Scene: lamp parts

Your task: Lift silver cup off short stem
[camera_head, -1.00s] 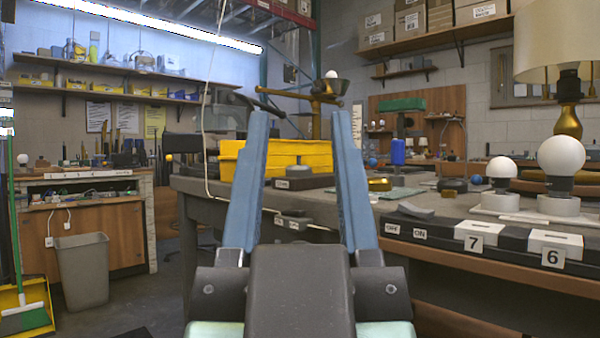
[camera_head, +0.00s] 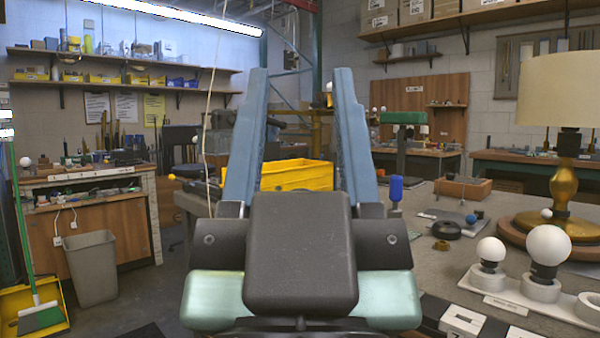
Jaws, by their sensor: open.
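My gripper (camera_head: 301,78) is raised in the middle of the view, its two long blue fingers wide apart with nothing between them. I cannot make out a silver cup or a short stem. The fingers and the dark gripper body hide part of the workbench and the area behind it. A white bulb on a brassy stand (camera_head: 327,97) shows partly, far behind the right finger.
A yellow bin (camera_head: 297,175) is beyond the fingers. The workbench (camera_head: 440,275) at right holds a blue-topped tool (camera_head: 396,189), white bulbs in holders (camera_head: 548,246) and a brass lamp with a cream shade (camera_head: 562,90). A grey waste bin (camera_head: 93,268) stands at left.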

